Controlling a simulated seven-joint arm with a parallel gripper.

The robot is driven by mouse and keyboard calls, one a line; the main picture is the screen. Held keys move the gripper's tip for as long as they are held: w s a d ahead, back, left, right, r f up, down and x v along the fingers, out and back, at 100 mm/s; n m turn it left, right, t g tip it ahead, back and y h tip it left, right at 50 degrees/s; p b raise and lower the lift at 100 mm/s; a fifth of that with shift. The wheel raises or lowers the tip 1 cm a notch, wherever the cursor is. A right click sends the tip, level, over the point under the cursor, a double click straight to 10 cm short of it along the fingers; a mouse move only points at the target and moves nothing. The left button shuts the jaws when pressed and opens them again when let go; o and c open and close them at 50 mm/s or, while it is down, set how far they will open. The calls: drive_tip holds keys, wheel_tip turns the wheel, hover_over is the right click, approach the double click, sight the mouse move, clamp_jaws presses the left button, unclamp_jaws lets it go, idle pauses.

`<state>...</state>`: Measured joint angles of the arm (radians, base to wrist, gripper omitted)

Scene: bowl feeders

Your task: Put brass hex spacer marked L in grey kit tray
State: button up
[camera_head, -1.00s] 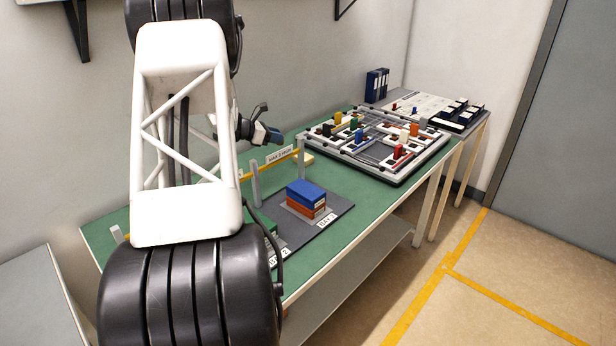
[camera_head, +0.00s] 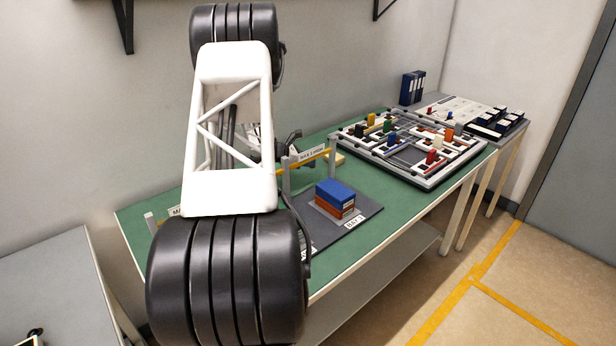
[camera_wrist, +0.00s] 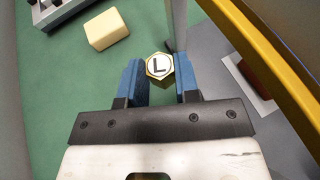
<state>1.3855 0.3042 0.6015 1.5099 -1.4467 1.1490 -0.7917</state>
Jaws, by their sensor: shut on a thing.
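The brass hex spacer (camera_wrist: 160,66) shows end-on in the wrist view, with a black L on its pale face. My gripper (camera_wrist: 160,80) is shut on it, a blue finger on either side. In the head view only a small dark part of my gripper end shows beside the arm, near a grey post, and the spacer cannot be made out. I cannot pick out the grey kit tray with certainty in either view.
A yellow bar (camera_wrist: 265,55) on grey posts runs close to the right of my gripper. Blue and orange boxes (camera_head: 335,197) stack on a dark pad beyond it. A cream block (camera_wrist: 107,30) lies on the green table. A framed board (camera_head: 412,150) with coloured pieces stands farther back.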

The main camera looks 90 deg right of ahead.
sight(308, 184)
drive_tip(key=shift+f, duration=1.4)
drive_tip(key=shift+f, duration=0.1)
drive_tip(key=shift+f, duration=2.15)
drive_tip(key=shift+f, duration=0.15)
drive_tip(key=o, duration=1)
drive_tip(key=shift+w+r, duration=0.15)
drive_tip(key=shift+r, duration=0.05)
drive_tip(key=v, duration=1.1)
drive_tip(key=shift+w+a+r, duration=0.1)
drive_tip(key=shift+w+a, duration=0.15)
